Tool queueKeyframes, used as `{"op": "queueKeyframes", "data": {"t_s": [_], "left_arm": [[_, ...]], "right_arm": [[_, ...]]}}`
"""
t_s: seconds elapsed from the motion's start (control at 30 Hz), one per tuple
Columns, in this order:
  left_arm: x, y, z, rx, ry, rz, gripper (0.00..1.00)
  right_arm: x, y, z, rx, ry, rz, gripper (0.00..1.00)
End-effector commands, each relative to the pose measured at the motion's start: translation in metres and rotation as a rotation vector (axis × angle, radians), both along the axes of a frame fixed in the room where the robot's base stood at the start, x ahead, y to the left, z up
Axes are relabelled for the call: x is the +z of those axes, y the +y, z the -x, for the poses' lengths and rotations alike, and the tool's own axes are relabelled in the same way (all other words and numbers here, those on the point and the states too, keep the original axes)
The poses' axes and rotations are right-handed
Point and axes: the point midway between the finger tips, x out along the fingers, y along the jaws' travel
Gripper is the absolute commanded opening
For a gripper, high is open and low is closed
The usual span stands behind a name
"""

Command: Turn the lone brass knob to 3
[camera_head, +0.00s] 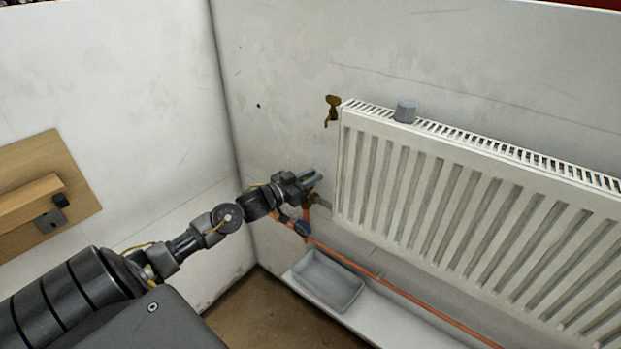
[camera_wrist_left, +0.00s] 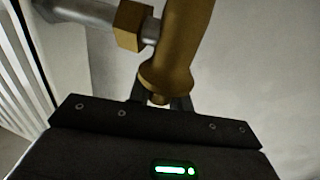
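The brass valve (camera_head: 310,201) sits on the pipe at the radiator's lower left end, partly hidden behind my left gripper (camera_head: 311,180). In the left wrist view its brass body (camera_wrist_left: 182,45) and a square brass nut (camera_wrist_left: 132,26) fill the upper middle. My left gripper (camera_wrist_left: 162,103) is right at the valve, with a dark finger on either side of the narrow brass lower end. The black gripper housing hides the fingertips, so I cannot tell whether they touch it. No number marks are readable. My right gripper is not in view.
The white radiator (camera_head: 450,190) fills the right, with a grey knob (camera_head: 405,111) on top and a brass fitting (camera_head: 332,108) at its upper left corner. Below are copper pipes (camera_head: 400,291), a blue-handled valve (camera_head: 303,229) and a grey tray (camera_head: 328,281). A wooden board (camera_head: 80,172) is at left.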

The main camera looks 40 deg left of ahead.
Motion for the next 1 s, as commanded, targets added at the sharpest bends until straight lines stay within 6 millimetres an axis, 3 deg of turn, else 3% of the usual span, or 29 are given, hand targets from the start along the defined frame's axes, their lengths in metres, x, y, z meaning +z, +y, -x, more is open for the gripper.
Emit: {"op": "queueKeyframes", "data": {"t_s": [0.1,0.43,1.0], "left_arm": [[0.000,0.000,0.000,-0.001,0.000,0.000,0.00],[0.003,-0.001,0.000,0.063,0.000,0.005,0.00],[0.001,0.006,0.000,0.437,0.003,0.007,0.00]], "right_arm": [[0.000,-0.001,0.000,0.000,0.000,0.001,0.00],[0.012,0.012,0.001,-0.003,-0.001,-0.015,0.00],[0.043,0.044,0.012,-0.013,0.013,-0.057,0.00]]}}
